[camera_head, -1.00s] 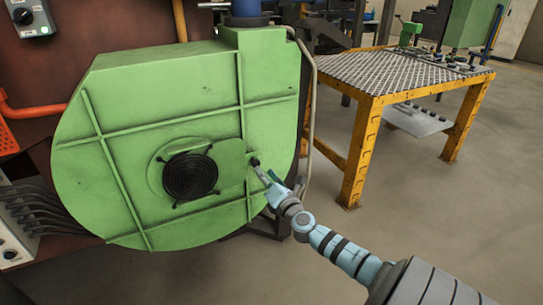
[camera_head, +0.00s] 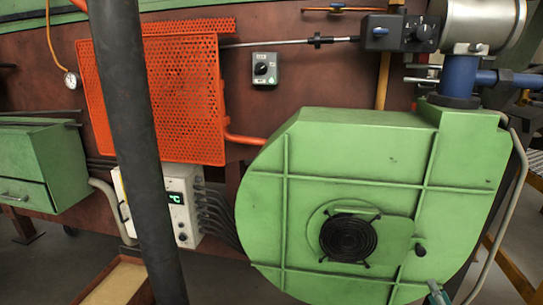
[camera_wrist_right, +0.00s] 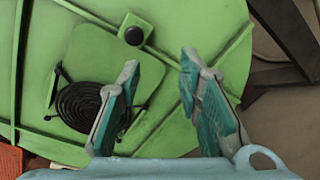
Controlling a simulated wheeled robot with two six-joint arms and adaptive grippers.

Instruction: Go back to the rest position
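My right gripper (camera_head: 436,289) shows only in part at the bottom edge of the head view, just below and right of a black knob (camera_head: 420,250). In the right wrist view its two teal fingers (camera_wrist_right: 160,62) are spread apart with nothing between them. The black knob (camera_wrist_right: 134,36) stands apart from the fingertips there. The knob sits on a green plate beside a round black grille (camera_head: 348,238) on the green blower housing (camera_head: 330,150). My left gripper is in neither view.
An orange perforated guard (camera_head: 160,95), a control box with a lit display (camera_head: 165,205) and a green cabinet (camera_head: 40,165) stand left of the blower. A dark vertical post (camera_head: 137,150) crosses the left side. A yellow-framed table (camera_head: 510,262) shows at the right edge.

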